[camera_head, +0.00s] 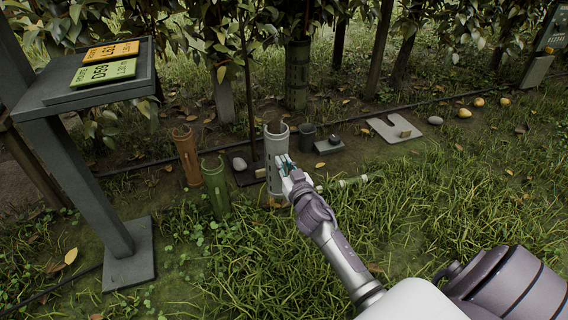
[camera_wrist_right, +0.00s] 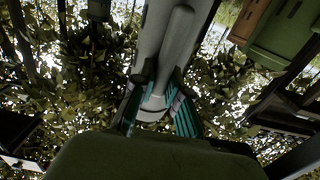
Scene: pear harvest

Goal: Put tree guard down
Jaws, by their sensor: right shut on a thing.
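My right gripper (camera_head: 286,164) is shut on a pale grey, split tree guard (camera_head: 276,148). The guard stands nearly upright among the other guards. Its lower end is near the grass, and I cannot tell whether it touches the ground. In the right wrist view, the teal fingers (camera_wrist_right: 157,103) close on the wall of the pale guard (camera_wrist_right: 158,25). A brown guard (camera_head: 187,155) and a green guard (camera_head: 215,190) stand to its left, and both also show in the wrist view, the brown (camera_wrist_right: 248,17) and the green (camera_wrist_right: 283,35). My left gripper is not in view.
A grey-green guard (camera_head: 297,75) stands around a trunk behind. A dark pot (camera_head: 307,138), a notched pale plate (camera_head: 385,129) and a stone (camera_head: 435,120) lie to the right. A sign stand (camera_head: 128,256) is at left. A hose (camera_head: 150,163) crosses the ground. Open grass lies in front.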

